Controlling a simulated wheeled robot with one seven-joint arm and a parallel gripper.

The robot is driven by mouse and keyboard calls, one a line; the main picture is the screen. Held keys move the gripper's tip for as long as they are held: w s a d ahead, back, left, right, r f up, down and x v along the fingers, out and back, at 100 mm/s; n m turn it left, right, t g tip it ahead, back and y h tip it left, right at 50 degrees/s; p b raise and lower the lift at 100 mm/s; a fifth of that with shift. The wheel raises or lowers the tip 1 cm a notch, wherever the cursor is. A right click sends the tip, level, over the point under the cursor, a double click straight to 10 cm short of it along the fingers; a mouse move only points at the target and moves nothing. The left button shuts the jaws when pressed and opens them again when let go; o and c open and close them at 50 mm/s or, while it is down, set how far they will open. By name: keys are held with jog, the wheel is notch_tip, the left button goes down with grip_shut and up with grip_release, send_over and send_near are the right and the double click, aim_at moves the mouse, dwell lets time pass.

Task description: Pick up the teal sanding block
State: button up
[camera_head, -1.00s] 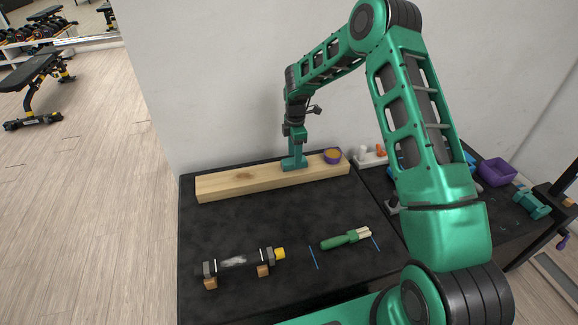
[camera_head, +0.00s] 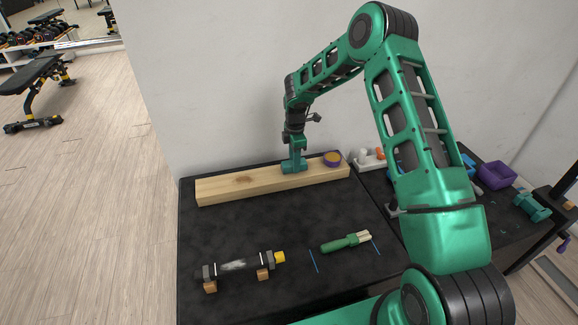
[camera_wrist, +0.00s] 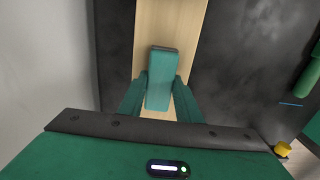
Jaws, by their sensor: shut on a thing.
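The teal sanding block (camera_head: 294,168) is at the long pale wooden board (camera_head: 235,187) near the back of the dark bench. My gripper (camera_head: 296,158) is over the board, pointing down, with its teal fingers at the block's two sides. In the wrist view the block (camera_wrist: 160,75) stands out between the fingers (camera_wrist: 159,100), with the board (camera_wrist: 185,30) beneath it. My gripper is shut on the block. Whether the block touches the board or is just clear of it, I cannot tell.
A green-handled brush (camera_head: 345,242) and a dark clamped bar (camera_head: 238,265) lie on the front of the bench. A purple bin (camera_head: 497,175) stands at right. A wall rises behind.

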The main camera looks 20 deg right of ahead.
jog(key=shift+r, duration=0.45)
notch_tip(320, 180, up, 3)
jog(key=shift+f, duration=0.1)
jog(key=s+a+r, duration=0.5)
jog(key=a+r, duration=0.2)
jog(key=a, duration=0.3)
jog(key=shift+s, duration=0.35)
jog(key=shift+a, duration=0.1)
